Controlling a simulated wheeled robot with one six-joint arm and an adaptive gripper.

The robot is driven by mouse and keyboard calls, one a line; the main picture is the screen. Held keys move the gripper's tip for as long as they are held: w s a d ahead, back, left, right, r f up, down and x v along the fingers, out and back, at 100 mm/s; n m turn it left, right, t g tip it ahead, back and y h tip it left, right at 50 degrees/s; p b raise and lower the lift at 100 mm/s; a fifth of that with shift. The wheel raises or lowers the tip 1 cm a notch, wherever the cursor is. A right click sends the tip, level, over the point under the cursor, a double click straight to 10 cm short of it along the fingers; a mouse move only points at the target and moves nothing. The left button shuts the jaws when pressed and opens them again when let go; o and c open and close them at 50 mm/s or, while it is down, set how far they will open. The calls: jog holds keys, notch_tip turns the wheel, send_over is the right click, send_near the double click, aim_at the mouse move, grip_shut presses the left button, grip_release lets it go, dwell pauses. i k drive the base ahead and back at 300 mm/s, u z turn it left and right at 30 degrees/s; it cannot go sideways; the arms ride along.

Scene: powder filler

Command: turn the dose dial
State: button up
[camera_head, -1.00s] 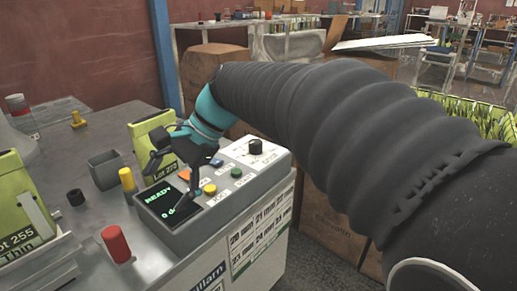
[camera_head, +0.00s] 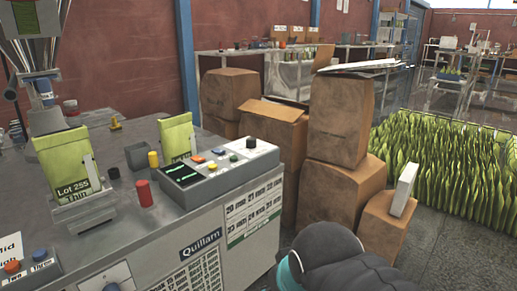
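The control console (camera_head: 205,187) sits at the near right corner of the grey machine top. A black knob (camera_head: 251,144) stands on the white scaled plate at its right end and looks like the dose dial. Its pointer setting is too small to read. The dark display (camera_head: 182,172) shows green marks that I cannot read. Several coloured buttons sit between display and knob. My gripper is out of view. Only my black-sleeved arm with a teal ring shows at the bottom edge, right of the cabinet and apart from the knob.
Another round dial (camera_head: 110,287) is on the cabinet front, cut off below. Brown sacks and boxes (camera_head: 340,120) crowd behind and right. Green pouches cover the far right floor.

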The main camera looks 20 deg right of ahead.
aim_at(251, 141)
jog(key=z, duration=0.45)
jog(key=i, duration=1.2)
jog(key=u, duration=2.1)
jog(key=k, duration=0.65)
jog(key=z, duration=1.05)
jog(key=i, duration=0.4)
jog(key=u, duration=0.25)
